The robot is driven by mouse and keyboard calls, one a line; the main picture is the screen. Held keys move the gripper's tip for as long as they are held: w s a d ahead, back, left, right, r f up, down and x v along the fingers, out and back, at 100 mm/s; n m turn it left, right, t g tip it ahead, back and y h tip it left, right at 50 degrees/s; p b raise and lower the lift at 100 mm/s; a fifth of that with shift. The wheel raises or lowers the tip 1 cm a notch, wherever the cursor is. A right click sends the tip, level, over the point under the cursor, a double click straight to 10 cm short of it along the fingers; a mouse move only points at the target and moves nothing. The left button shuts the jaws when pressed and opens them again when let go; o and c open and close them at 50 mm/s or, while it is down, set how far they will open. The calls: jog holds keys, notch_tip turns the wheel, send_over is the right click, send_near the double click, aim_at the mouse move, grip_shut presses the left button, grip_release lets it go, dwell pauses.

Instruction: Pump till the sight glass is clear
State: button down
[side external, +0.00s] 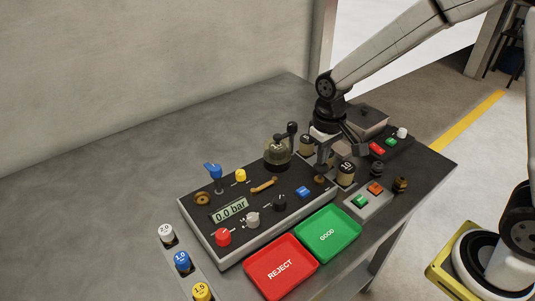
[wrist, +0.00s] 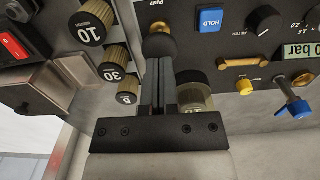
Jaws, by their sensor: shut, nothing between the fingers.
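My gripper (side external: 323,165) is shut and empty, pointing down over the far right end of the dark control panel (side external: 240,195). In the wrist view its fingers (wrist: 159,75) reach to a round black knob (wrist: 160,46) above a brass fitting (wrist: 158,27), by the PUMP lettering. I cannot tell whether the fingertips touch the knob. A glass-bodied cylinder with a dark cap (side external: 277,152), seemingly the sight glass, stands beside the gripper; in the wrist view its bowl (wrist: 196,98) looks dull yellow-green, partly hidden by the gripper. The display (side external: 230,211) reads 0.0 bar.
The panel also has a blue lever (side external: 214,171), a blue button (side external: 303,192) and a red knob (side external: 223,237). Red REJECT (side external: 281,267) and green GOOD (side external: 328,233) trays lie in front. Numbered brass-sided cylinders (side external: 346,172) stand close to my gripper. The table's left is clear.

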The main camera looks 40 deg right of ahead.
jog(key=shift+f, duration=1.6)
jog(key=shift+r, duration=0.1)
jog(key=shift+r, duration=2.95)
jog(key=shift+s, duration=0.1)
jog(key=s+d+f+t, duration=0.1)
jog(key=s, duration=0.2)
jog(key=s+d+f, duration=0.1)
jog(key=s, duration=0.2)
jog(key=s+d+f+t, duration=0.1)
jog(key=s, duration=0.2)
jog(key=shift+s+d+t, duration=0.1)
jog(key=shift+s+t, duration=0.2)
jog(key=shift+s, duration=0.05)
